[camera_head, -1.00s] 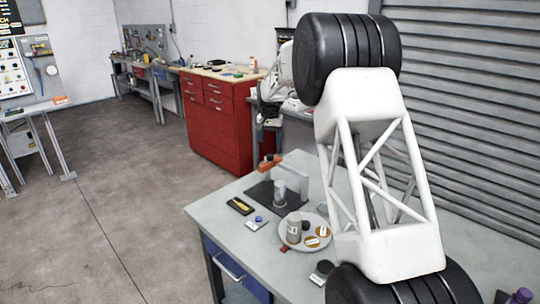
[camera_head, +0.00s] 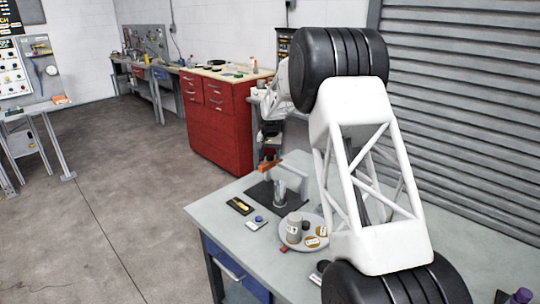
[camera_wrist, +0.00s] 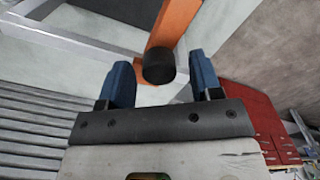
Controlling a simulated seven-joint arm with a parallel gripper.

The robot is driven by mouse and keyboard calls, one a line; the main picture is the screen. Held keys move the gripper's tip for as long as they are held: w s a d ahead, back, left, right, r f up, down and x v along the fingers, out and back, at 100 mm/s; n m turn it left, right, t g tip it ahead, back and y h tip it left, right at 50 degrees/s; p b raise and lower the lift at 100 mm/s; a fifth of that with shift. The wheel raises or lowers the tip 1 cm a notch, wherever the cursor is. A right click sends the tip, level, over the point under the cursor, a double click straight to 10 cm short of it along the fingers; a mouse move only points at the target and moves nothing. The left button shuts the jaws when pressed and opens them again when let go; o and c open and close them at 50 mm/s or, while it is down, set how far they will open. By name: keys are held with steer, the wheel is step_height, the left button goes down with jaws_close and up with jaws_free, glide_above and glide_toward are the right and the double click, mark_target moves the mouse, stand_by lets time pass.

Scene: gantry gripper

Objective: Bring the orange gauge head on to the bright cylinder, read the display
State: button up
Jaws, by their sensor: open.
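The orange gauge head (camera_head: 269,166) sits on a grey stand over a black base plate (camera_head: 262,196) on the workbench. The bright cylinder (camera_head: 280,189) stands upright on that plate, below and right of the orange part. In the wrist view the orange part (camera_wrist: 176,22) carries a black round knob (camera_wrist: 159,68). My gripper (camera_wrist: 160,64) is open, its two blue fingers on either side of the knob with gaps showing. In the head view my gripper (camera_head: 270,152) is just above the orange part. I cannot make out a display.
A round grey tray (camera_head: 291,241) with a beige jar (camera_head: 294,228) and gold discs stands in front of the plate. A black case (camera_head: 240,206) and a small white pad with a blue top (camera_head: 257,222) lie to the left. A red cabinet (camera_head: 216,118) stands behind.

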jaws_close()
steer(key=s+d, duration=0.7)
stand_by(0.8)
steer(key=shift+s+d, duration=0.1)
jaws_free()
steer(key=shift+r, duration=0.2)
step_height(320, 180, up, 8)
steer(key=shift+f, duration=0.25)
stand_by(0.4)
steer(key=shift+s+r, duration=0.1)
stand_by(0.7)
